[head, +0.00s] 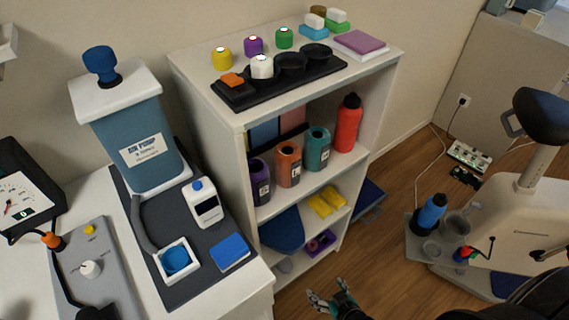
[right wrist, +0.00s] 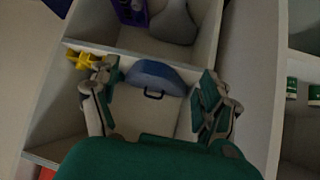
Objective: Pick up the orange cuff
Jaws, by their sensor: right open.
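The orange cuff (head: 287,165) looks like an upright orange cylinder with a dark hole in its top and a label on its front. It stands on the upper inner shelf of the white shelf unit, between a purple cuff (head: 259,182) and a teal cuff (head: 317,150). My right gripper (head: 328,300) is low in front of the unit, well below the orange cuff and apart from it. In the right wrist view its fingers (right wrist: 157,98) are spread, with nothing held between them. I cannot make out the orange cuff in that view. My left gripper is not in view.
A red bottle (head: 348,123) stands right of the teal cuff. Yellow items (head: 326,204) and a blue bag-like item (head: 281,230) lie on the shelf below. A white counter (head: 245,284) with devices is at left. Wooden floor (head: 385,250) is open right of the unit.

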